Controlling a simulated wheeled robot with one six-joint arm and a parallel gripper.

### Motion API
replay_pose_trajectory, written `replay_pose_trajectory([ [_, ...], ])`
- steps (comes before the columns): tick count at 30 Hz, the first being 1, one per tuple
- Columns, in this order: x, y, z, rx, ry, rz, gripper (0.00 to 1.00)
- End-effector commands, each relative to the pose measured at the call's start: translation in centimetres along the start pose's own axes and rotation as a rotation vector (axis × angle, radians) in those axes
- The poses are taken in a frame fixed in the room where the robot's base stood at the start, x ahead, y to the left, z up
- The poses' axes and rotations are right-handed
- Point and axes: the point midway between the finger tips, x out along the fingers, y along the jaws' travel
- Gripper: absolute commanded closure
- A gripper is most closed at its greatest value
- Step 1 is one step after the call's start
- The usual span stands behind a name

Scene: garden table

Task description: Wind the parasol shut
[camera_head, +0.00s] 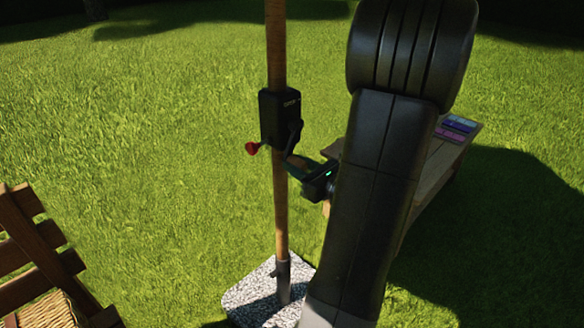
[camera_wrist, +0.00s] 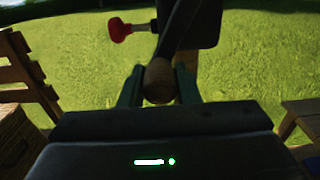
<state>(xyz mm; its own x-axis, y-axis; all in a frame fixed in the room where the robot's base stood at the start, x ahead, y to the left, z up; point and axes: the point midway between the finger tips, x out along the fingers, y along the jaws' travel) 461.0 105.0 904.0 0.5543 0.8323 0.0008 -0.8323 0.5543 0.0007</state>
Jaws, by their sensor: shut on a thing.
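The parasol's wooden pole (camera_head: 279,210) stands upright in a speckled stone base (camera_head: 250,295). A black crank housing (camera_head: 279,117) is fixed on the pole, with a red knob (camera_head: 252,148) sticking out to its left; the red knob also shows in the wrist view (camera_wrist: 119,30). A dark crank arm (camera_head: 295,136) hangs from the housing's right side and ends in a wooden handle (camera_wrist: 159,82). My gripper (camera_head: 298,166) is at the handle, its two fingers closed on either side of it. The parasol's canopy is out of view.
A wooden table (camera_head: 440,165) with purple and pink items (camera_head: 457,126) stands behind my arm at right. A slatted wooden chair (camera_head: 35,245) with a wicker basket (camera_head: 45,312) is at lower left. Open grass lies around the pole.

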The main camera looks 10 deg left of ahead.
Motion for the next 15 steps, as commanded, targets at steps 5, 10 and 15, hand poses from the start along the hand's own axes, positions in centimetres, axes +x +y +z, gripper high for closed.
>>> replay_pose_trajectory([
  [5,0.0,-2.1,-0.9,-0.001,0.003,-0.002,0.93],
  [10,0.0,-4.4,-1.0,0.0,0.002,-0.003,0.93],
  [15,0.0,-6.5,-0.3,-0.002,0.002,-0.003,0.93],
])
